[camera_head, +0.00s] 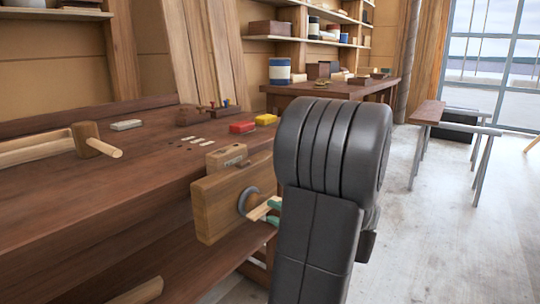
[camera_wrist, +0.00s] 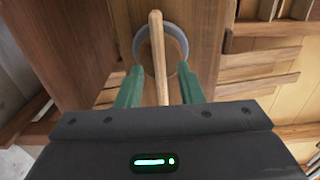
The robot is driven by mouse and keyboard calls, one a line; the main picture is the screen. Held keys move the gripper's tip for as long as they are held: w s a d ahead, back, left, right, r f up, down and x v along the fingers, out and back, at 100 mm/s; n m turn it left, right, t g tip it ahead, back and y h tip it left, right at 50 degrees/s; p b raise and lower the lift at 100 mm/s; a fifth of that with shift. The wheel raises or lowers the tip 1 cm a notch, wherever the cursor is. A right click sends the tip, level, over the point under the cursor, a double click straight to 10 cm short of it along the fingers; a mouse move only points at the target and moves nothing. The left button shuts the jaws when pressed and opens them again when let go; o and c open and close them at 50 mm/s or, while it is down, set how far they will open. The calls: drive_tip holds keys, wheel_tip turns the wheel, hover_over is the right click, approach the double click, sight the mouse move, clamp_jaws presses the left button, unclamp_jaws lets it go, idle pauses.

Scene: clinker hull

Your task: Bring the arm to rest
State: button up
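My gripper (camera_head: 274,211) has green fingers and is in front of a wooden vise jaw (camera_head: 220,205) on the near end of the workbench. In the wrist view my gripper (camera_wrist: 161,68) is open, with a gap on either side of a pale wooden vise handle (camera_wrist: 158,50) that runs between the fingers. The handle (camera_head: 260,210) crosses a grey round boss (camera_head: 243,203) on the jaw face; the boss also shows in the wrist view (camera_wrist: 180,42). My dark arm hides part of the gripper in the head view.
The workbench (camera_head: 100,190) carries a mallet (camera_head: 88,137), a grey block (camera_head: 126,125), a red box (camera_head: 242,127) and a yellow box (camera_head: 266,120). A second table (camera_head: 335,89) stands behind. A trestle (camera_head: 450,113) is at the right. The floor (camera_head: 440,240) at right is clear.

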drive_tip(key=shift+x, duration=1.25)
